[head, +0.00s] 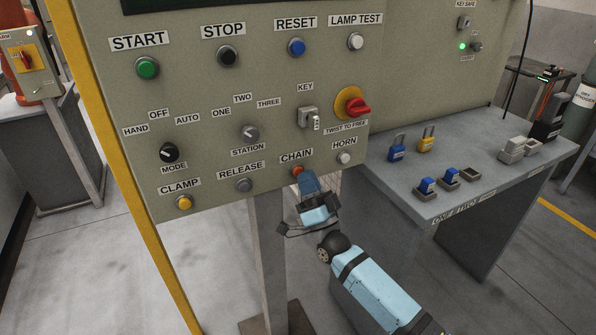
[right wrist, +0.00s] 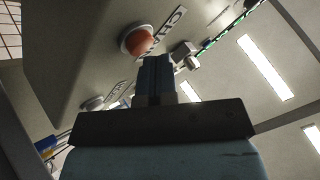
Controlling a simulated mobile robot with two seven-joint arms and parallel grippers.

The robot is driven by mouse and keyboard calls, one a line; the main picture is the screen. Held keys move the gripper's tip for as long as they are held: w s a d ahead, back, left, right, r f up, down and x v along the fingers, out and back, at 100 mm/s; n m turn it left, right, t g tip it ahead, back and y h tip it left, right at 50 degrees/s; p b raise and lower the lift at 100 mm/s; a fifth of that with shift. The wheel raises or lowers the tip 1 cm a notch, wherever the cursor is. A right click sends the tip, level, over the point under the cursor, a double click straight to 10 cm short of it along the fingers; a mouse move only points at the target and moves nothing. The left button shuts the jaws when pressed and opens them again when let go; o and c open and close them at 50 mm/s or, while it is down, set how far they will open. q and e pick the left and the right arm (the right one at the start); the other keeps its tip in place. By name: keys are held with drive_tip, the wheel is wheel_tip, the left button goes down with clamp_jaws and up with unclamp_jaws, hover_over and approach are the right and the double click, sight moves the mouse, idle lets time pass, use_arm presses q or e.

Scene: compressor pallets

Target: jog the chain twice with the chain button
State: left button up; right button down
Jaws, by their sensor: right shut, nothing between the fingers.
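The chain button (head: 297,170) is a small orange-red button under the CHAIN label, on the bottom row of the grey-green control panel (head: 225,80). My right gripper (head: 302,177) is shut and empty, its fingertips just below and in front of the button. In the right wrist view the orange button (right wrist: 139,41) stands in its pale ring just beyond the shut fingertips (right wrist: 156,62). I cannot tell whether the fingertips touch it. My left gripper is not in view.
A red twist knob (head: 357,108) sits above. A grey bench (head: 408,184) with blue and yellow padlocks stands to the right. A post (head: 270,245) holds the panel.

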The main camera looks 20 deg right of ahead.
drive_tip(key=shift+w, duration=0.35)
idle(0.4)
drive_tip(key=shift+s+p, duration=0.35)
drive_tip(key=shift+s, duration=0.6)
drive_tip(key=s+p, duration=0.2)
drive_tip(key=s, duration=0.4)
drive_tip(key=shift+d, duration=0.3)
drive_tip(key=shift+s, duration=0.1)
idle(0.4)
